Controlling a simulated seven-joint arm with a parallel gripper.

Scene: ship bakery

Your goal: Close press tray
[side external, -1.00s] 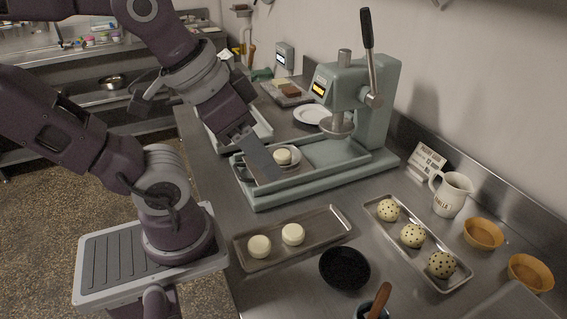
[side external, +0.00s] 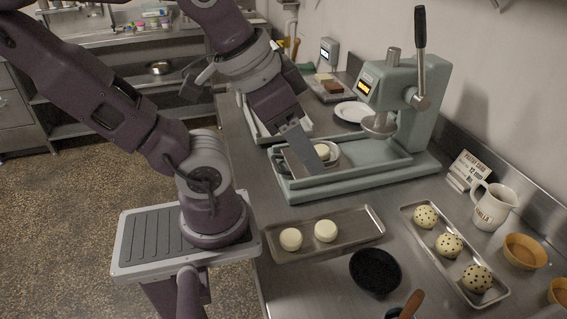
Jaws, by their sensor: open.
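The pale green press (side external: 409,95) stands on the counter with its lever up. Its shallow press tray (side external: 375,155) extends left from beneath the round press head (side external: 379,125). A small dish (side external: 334,157) with a white round piece (side external: 322,152) sits in the tray, left of the press head. My gripper (side external: 308,162) is open, pointing down at the left end of the tray beside the dish. Its fingers hide part of the tray's left end and of the dish. I cannot tell whether they touch the tray.
A metal tray (side external: 360,231) with two white rounds lies in front of the press. A dark bowl (side external: 375,270), a tray (side external: 414,211) of speckled balls and a vanilla jug (side external: 492,205) are to the right. A white plate (side external: 353,113) lies behind the press tray.

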